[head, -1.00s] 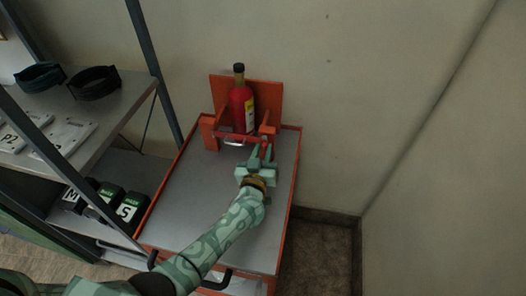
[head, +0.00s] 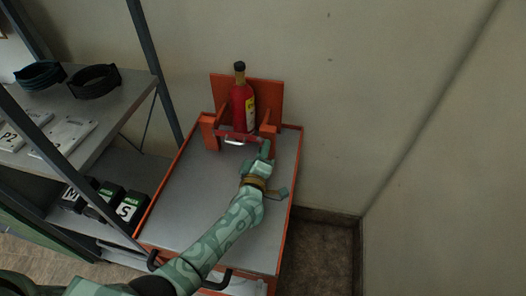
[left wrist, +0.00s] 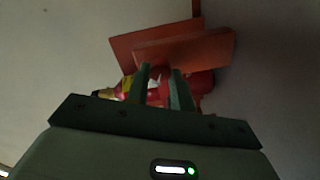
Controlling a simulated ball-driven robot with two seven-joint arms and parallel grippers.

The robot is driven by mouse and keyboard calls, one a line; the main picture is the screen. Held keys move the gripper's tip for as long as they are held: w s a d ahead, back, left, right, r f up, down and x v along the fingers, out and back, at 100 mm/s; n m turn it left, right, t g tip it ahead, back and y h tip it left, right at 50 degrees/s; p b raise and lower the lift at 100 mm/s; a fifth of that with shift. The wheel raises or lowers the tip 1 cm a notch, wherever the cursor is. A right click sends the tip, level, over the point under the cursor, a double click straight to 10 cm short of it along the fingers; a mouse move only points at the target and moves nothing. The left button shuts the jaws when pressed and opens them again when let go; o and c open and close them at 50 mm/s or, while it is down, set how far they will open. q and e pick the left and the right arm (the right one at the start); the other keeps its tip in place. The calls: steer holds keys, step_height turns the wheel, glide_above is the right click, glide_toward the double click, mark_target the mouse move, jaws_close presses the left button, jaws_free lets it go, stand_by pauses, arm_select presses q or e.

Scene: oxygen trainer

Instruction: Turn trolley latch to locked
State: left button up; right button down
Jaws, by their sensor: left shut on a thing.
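A red bottle (head: 243,108) with a dark cap stands upright in an orange holder (head: 209,131) at the back of the trolley (head: 190,205). A red bar (head: 226,134) crosses the holder's front, with a small silver handle (head: 233,142) below it. My left gripper (head: 265,150) is at the holder's front right post, turned on its side and shut on the trolley latch, which its fingers mostly hide. In the left wrist view the fingers (left wrist: 161,92) stand upright with red between them; the bottle (left wrist: 127,88) lies behind them. My right gripper is out of view.
A grey shelf rack (head: 150,95) stands at the left with black rings (head: 93,82), white packets (head: 62,135) and dark labelled blocks (head: 130,208). The wall is close behind and right.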

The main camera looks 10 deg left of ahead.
arm_select(q)
steer(key=n, duration=0.4)
steer(key=shift+f+n+b, duration=0.1)
steer(key=shift+n+b, duration=0.2)
steer(key=shift+b, duration=0.05)
stand_by(0.5)
steer(key=o, duration=1)
steer(key=s+p, duration=0.2)
steer(key=s, duration=1.4)
steer(key=shift+s+p, duration=0.15)
steer(key=shift+p, duration=0.2)
